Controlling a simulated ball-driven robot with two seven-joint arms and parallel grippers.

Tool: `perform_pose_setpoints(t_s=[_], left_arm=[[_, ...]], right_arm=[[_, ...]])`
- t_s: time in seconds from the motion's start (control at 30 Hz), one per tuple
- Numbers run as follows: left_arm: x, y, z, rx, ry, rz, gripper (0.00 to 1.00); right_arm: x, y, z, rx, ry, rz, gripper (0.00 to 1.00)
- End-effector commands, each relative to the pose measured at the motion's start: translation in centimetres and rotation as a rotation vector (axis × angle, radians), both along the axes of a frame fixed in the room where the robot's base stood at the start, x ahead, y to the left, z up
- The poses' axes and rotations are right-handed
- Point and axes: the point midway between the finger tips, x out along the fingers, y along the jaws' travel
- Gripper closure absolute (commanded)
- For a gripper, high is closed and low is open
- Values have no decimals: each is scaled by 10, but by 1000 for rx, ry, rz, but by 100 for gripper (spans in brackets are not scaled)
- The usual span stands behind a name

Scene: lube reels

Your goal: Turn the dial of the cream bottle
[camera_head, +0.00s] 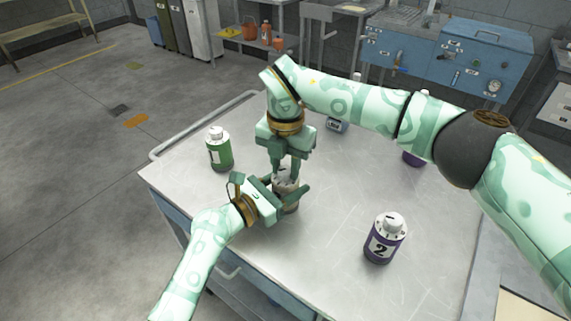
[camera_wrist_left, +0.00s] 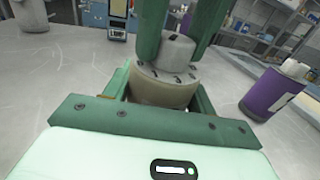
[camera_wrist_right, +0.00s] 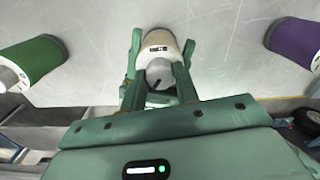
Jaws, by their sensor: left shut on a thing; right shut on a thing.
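The cream bottle (camera_head: 289,203) stands upright on the table (camera_head: 325,240), partly hidden by both grippers. In the left wrist view its cream body (camera_wrist_left: 165,92) sits between the left fingers, and its grey dial (camera_wrist_left: 178,51) with a dark mark is on top. My left gripper (camera_head: 286,196) is shut around the bottle's body from the side. My right gripper (camera_head: 286,176) comes down from above and is shut on the dial. In the right wrist view the dial (camera_wrist_right: 160,75) is between the right fingertips, with the cream body (camera_wrist_right: 159,40) beyond it.
A green bottle (camera_head: 219,150) stands at the left. A purple bottle (camera_head: 385,240) marked 2 stands at the front right. Another purple bottle (camera_head: 413,158) and a small blue-labelled thing (camera_head: 337,126) are partly behind my right arm.

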Motion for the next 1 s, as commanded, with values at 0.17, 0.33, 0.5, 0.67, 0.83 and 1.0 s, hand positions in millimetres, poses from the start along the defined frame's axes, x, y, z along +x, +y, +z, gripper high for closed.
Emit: perform_pose_setpoints(t_s=[0.17, 0.33, 0.5, 0.67, 0.83, 1.0], left_arm=[[0, 0, 0, 1, 1, 1, 75], [0, 0, 0, 1, 1, 1, 75], [0, 0, -1, 1, 1, 1, 75], [0, 1, -1, 1, 1, 1, 75], [0, 1, -1, 1, 1, 2, 75], [0, 1, -1, 0, 1, 2, 75]], right_arm=[[0, 0, 1, 0, -1, 37, 92], [0, 0, 1, 0, 0, 125, 92], [0, 0, 1, 0, -1, 248, 92], [0, 0, 1, 0, -1, 361, 92], [0, 0, 1, 1, 1, 458, 92], [0, 0, 1, 0, 0, 523, 92]])
